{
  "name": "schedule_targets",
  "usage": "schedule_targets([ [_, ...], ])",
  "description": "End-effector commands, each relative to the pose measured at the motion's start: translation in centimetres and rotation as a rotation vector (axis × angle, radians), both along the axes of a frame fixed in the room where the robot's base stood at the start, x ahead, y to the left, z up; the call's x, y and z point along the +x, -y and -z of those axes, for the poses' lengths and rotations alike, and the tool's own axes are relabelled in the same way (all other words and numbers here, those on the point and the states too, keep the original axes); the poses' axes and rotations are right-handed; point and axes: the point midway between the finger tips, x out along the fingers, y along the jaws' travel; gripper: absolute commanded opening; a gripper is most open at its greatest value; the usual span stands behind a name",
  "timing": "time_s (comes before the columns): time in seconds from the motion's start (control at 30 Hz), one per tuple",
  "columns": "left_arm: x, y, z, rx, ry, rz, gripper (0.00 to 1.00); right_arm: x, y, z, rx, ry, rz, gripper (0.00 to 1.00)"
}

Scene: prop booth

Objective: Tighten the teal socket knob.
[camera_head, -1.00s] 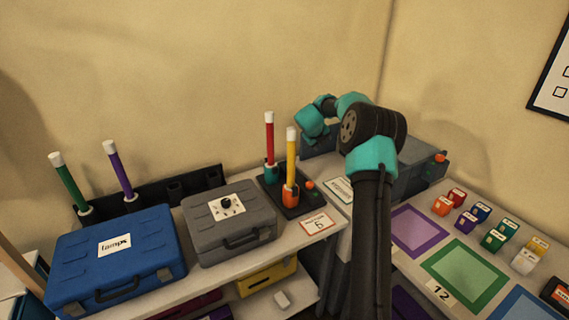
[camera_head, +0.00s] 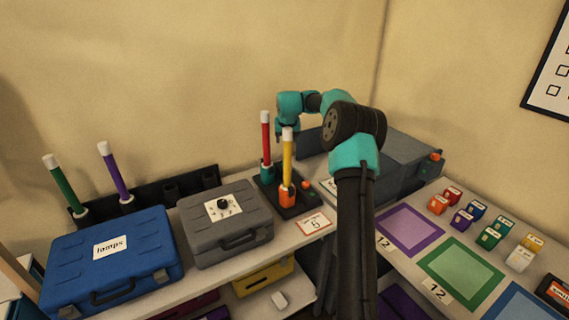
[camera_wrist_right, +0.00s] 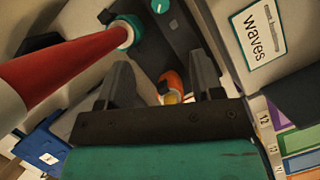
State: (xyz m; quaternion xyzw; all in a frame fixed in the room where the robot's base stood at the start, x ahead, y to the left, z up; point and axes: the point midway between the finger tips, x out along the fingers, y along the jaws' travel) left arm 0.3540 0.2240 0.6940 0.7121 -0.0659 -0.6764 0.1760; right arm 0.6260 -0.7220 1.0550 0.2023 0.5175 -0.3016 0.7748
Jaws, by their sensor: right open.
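The teal socket (camera_head: 266,172) holds an upright red tube (camera_head: 265,131) on the small dark base (camera_head: 298,208). In the right wrist view, the red tube (camera_wrist_right: 62,69) ends in the teal socket (camera_wrist_right: 129,31), and a small teal knob (camera_wrist_right: 160,5) with a pale mark is beside it at the top edge. I cannot make out this knob in the head view. My right gripper (camera_wrist_right: 164,76) is open and empty, with the knob beyond its fingertips. In the head view its tip (camera_head: 280,134) is just right of the red tube, apart from the knob. My left gripper is out of view.
A yellow tube (camera_head: 287,158) stands in the orange socket (camera_head: 287,196), close in front of the red one. An orange knob (camera_head: 306,184) is beside it. A grey case (camera_head: 240,242) and a blue case (camera_head: 150,266) stand left. A grey box (camera_head: 400,165) stands right.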

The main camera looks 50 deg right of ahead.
Motion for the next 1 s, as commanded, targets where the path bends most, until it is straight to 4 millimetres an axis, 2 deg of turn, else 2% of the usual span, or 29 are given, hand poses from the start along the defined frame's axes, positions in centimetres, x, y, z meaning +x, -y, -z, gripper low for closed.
schedule_targets([
  [0.27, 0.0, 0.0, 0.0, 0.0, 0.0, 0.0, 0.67, 0.7, 0.7, 2.4, 0.0, -0.001, 0.0, 0.6],
  [1.0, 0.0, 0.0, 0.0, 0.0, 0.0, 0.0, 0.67, 4.1, 3.8, 13.8, 0.0, -0.002, -0.001, 0.6],
])
